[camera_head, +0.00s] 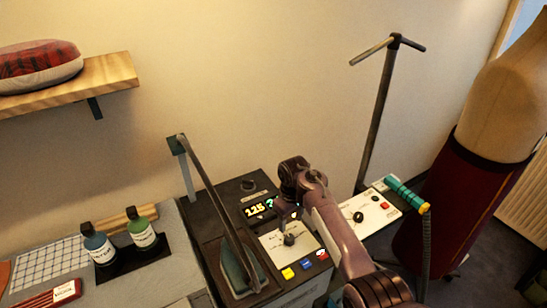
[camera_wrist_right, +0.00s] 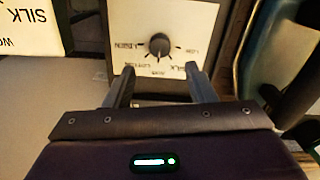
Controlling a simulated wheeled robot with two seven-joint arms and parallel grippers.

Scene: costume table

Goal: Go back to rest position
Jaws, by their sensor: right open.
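My right arm comes in from the lower right of the head view, and its right gripper (camera_head: 286,220) points down over the control box. In the right wrist view the two fingers of this gripper (camera_wrist_right: 160,88) are apart with nothing between them. Beyond the fingertips is a white dial panel with a black knob (camera_wrist_right: 159,46); a gap seems to lie between fingers and knob. The knob (camera_head: 289,240) also shows in the head view, just below the gripper. My left gripper is not in view.
An iron (camera_head: 240,268) stands left of the dial. Colored buttons (camera_head: 305,264) sit below it. A second panel (camera_head: 372,215) with a teal roll (camera_head: 405,193), a metal stand (camera_head: 378,120) and a mannequin (camera_head: 490,130) are at right. Bottles (camera_head: 142,233) stand at left.

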